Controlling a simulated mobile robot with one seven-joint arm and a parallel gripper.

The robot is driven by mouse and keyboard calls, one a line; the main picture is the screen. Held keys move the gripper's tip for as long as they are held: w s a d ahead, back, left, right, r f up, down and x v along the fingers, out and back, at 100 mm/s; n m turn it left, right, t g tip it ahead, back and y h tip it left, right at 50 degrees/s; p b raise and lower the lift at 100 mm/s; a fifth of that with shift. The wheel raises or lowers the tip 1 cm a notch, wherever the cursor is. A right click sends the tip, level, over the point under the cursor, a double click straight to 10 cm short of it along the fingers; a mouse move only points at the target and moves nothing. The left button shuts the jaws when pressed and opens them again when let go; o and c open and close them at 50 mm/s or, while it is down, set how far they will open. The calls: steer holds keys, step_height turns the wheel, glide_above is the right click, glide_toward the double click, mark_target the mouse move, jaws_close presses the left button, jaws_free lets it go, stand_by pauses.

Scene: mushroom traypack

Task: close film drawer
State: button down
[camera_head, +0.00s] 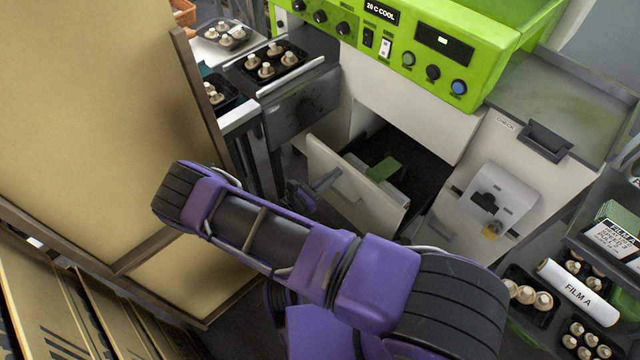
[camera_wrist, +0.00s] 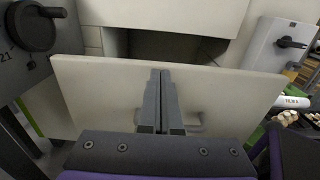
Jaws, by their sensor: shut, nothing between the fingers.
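The film drawer (camera_head: 347,189) is open in the head view, its pale front panel standing out from the white machine body. A green piece (camera_head: 382,169) shows inside the drawer's dark opening. In the wrist view the drawer front (camera_wrist: 92,95) spans the picture, with a grey handle (camera_wrist: 194,122) partly hidden behind my fingers. My gripper (camera_wrist: 161,78) is shut and empty, its fingers together in front of the panel. In the head view my gripper (camera_head: 318,187) is small, at the outer face of the drawer. I cannot tell whether the fingertips touch the panel.
The green control unit (camera_head: 430,50) sits above the drawer. At right, a shelf holds a white FILM A roll (camera_head: 577,292) and mushroom trays (camera_head: 527,296).

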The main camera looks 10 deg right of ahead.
steer(key=shift+w+d, duration=0.35)
steer(key=shift+d, duration=0.1)
steer(key=shift+d, duration=0.1)
steer(key=b+x, duration=0.4)
steer(key=x, duration=1.5)
steer(key=shift+w+d, duration=0.25)
steer(key=shift+r, duration=0.15)
